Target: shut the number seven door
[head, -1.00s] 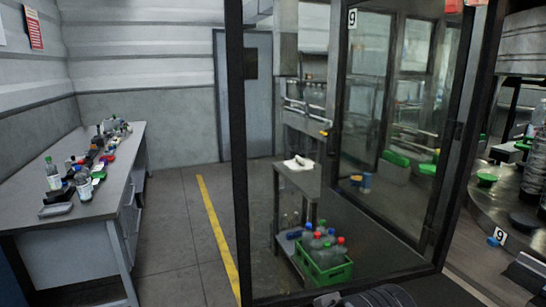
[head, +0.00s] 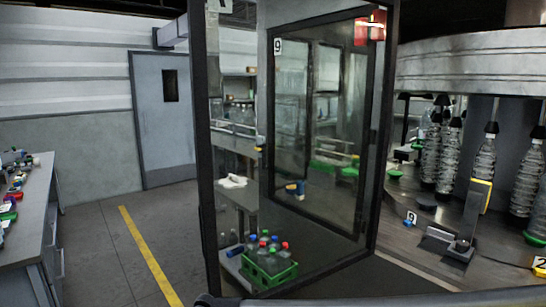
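A black-framed glass door (head: 232,175) stands open in front of me, swung out from the machine on the right. A white label (head: 222,5) at its top left is cut off by the picture edge, and its number cannot be read clearly. Through its glass I see another dark-framed door (head: 318,120) marked 9. I cannot confirm from the label which door is number seven. My gripper is not recognisable in view. A dark rounded shape and a grey bar cross the bottom edge, probably part of my arm.
The machine's round table (head: 405,235) with clear bottles (head: 480,165) lies right of the door. A green crate of bottles (head: 268,272) shows through the glass. A workbench (head: 30,215) stands at left. Floor around the yellow line (head: 148,255) is clear.

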